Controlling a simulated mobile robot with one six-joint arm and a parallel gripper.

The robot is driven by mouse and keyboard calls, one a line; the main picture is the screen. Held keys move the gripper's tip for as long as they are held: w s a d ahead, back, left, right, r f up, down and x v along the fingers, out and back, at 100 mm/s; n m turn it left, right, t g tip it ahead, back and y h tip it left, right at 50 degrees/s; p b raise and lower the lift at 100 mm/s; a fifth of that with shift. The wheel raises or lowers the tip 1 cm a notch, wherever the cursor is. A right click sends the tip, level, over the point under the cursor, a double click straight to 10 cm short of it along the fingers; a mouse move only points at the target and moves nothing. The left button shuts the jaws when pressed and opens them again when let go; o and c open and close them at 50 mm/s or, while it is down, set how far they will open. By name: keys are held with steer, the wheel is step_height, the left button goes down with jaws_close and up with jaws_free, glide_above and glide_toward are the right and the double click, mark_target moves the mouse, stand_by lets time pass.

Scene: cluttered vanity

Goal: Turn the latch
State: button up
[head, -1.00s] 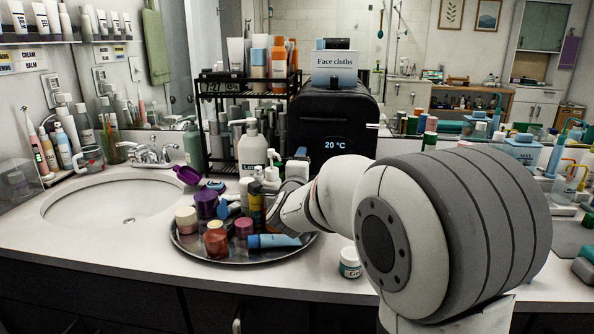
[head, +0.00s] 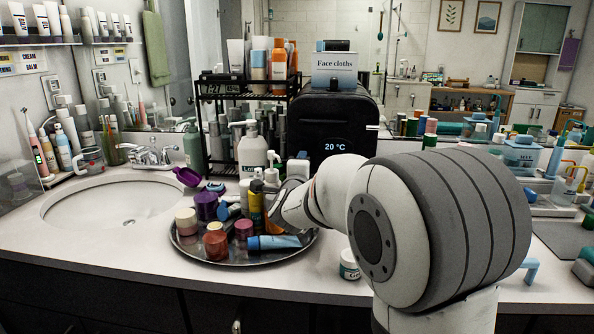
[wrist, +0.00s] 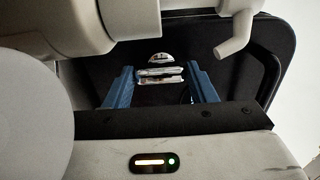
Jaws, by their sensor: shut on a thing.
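The black towel warmer (head: 350,120) stands on the counter with "20 °C" lit on its front. Its dark front fills the back of the wrist view (wrist: 262,75). A small silver latch (wrist: 160,72) shows there between the two blue fingers of my gripper (wrist: 161,84). The gripper is shut on the latch, though the exact contact at the fingertips is hard to see. In the head view my arm reaches toward the lower front of the warmer, and the latch and fingertips are hidden.
A round metal tray (head: 187,243) crowded with jars, tubes and bottles lies close left of my arm. A white pump bottle (head: 252,150) stands beside the warmer. A small white jar (head: 349,264) stands near the front edge. A pale spout (wrist: 238,42) hangs close in the wrist view.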

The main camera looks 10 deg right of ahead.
steer(key=shift+n+p, duration=0.3)
steer(key=shift+n, duration=2)
steer(key=o, duration=1)
steer(key=v, duration=0.7)
steer(key=shift+s, duration=0.4)
steer(key=shift+r+p, duration=0.1)
steer(key=shift+p, duration=0.2)
